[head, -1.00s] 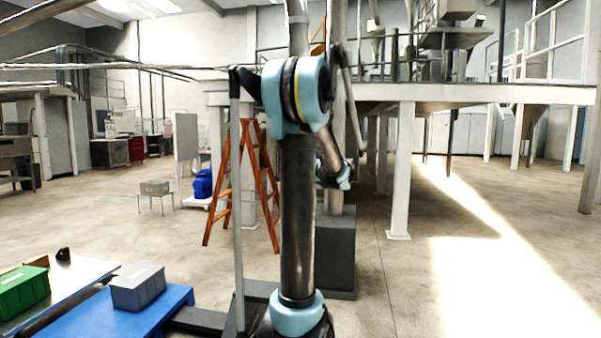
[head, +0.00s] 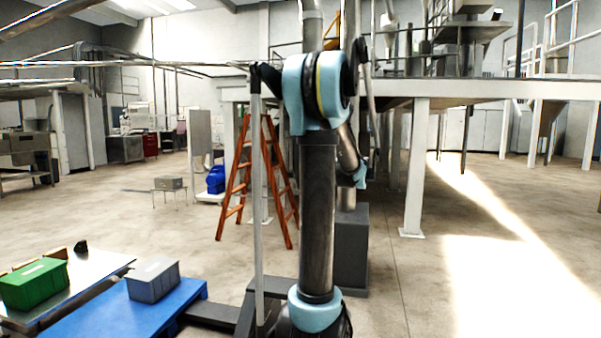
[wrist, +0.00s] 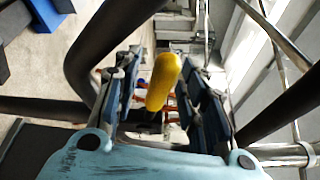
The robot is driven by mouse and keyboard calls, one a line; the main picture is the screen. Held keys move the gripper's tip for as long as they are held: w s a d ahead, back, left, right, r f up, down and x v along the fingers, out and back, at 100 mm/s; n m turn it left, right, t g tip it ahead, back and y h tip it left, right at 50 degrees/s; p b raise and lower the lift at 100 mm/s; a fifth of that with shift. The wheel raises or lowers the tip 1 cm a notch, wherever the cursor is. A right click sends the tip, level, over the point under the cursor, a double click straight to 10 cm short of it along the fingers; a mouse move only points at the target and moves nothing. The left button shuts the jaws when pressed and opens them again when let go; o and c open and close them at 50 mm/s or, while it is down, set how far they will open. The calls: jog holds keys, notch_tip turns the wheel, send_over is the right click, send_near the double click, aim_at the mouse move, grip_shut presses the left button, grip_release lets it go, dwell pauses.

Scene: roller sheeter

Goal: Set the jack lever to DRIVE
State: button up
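A yellow, rounded lever grip (wrist: 165,80) shows in the wrist view. It stands between the two fingers of my gripper (wrist: 161,62). The fingers are apart, with gaps beside the yellow grip, so my gripper looks open around it. I cannot tell whether a finger touches it. Thick dark bars (wrist: 108,50) curve past my gripper on both sides, like a handle loop. In the head view my arm hides my gripper and the yellow grip. No DRIVE marking can be read.
A blue platform (head: 110,315) with a grey bin (head: 153,280) lies at the lower left, beside a metal table with a green bin (head: 35,285). An orange ladder (head: 237,185) and a dark box-shaped base (head: 352,250) stand behind my arm. The floor at right is clear.

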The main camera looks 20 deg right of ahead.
jog(key=v, duration=1.1)
jog(key=shift+s+d, duration=0.2)
jog(key=shift+d, duration=0.05)
